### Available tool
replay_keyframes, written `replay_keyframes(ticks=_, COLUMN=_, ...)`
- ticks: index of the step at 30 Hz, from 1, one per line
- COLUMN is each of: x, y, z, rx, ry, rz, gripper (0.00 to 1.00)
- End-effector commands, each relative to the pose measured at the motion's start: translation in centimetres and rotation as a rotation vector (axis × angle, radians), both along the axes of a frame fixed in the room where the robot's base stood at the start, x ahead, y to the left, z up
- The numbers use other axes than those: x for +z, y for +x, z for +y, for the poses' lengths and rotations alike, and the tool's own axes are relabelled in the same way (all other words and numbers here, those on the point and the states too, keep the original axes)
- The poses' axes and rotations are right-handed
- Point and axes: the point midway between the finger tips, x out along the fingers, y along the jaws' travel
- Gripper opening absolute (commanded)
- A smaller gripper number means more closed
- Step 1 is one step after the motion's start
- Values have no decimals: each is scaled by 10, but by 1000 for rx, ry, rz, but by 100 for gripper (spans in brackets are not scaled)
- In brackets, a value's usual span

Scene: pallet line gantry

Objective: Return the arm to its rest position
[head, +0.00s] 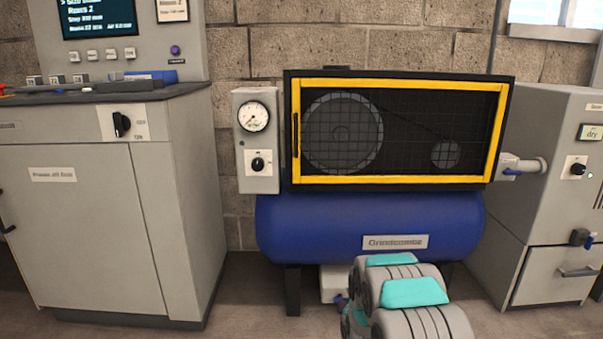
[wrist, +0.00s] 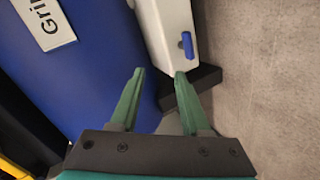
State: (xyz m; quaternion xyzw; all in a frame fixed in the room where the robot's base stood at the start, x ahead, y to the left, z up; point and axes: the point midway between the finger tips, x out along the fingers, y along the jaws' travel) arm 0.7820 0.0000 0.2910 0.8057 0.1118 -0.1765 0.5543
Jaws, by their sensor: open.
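My gripper (wrist: 159,75) shows in the wrist view with its two green fingers apart and nothing between them. It is close to the blue tank (wrist: 90,70) and a white box with a blue handle (wrist: 187,45). In the head view my grey and teal arm (head: 415,292) is at the bottom, reaching low in front of the blue tank (head: 300,222). The gripper itself is hidden there behind the arm. The white box (head: 333,284) is partly covered by the arm.
A yellow-framed mesh guard (head: 400,180) sits above the tank, with a gauge panel (head: 257,150) on its left. A grey control cabinet (head: 90,220) stands at left and a dryer cabinet (head: 550,215) at right. A dark foot (wrist: 198,86) lies close to the fingertips.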

Motion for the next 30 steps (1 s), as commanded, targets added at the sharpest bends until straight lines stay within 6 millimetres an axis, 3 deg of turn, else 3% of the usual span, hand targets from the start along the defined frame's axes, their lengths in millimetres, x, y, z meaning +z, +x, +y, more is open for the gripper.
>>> replay_keyframes(ticks=1, x=18, y=-4, z=-1, rx=-15, ry=30, rz=28, gripper=46)
replay_keyframes(ticks=8, x=67, y=-47, z=-3, rx=-110, ry=179, rz=213, gripper=46)
replay_keyframes(ticks=14, x=109, y=-99, z=-4, rx=-213, ry=296, rz=367, gripper=46)
replay_keyframes(ticks=23, x=168, y=-202, z=-4, rx=-402, ry=447, rz=593, gripper=46)
replay_keyframes(ticks=30, x=212, y=-302, z=-2, rx=-578, ry=539, rz=764, gripper=46)
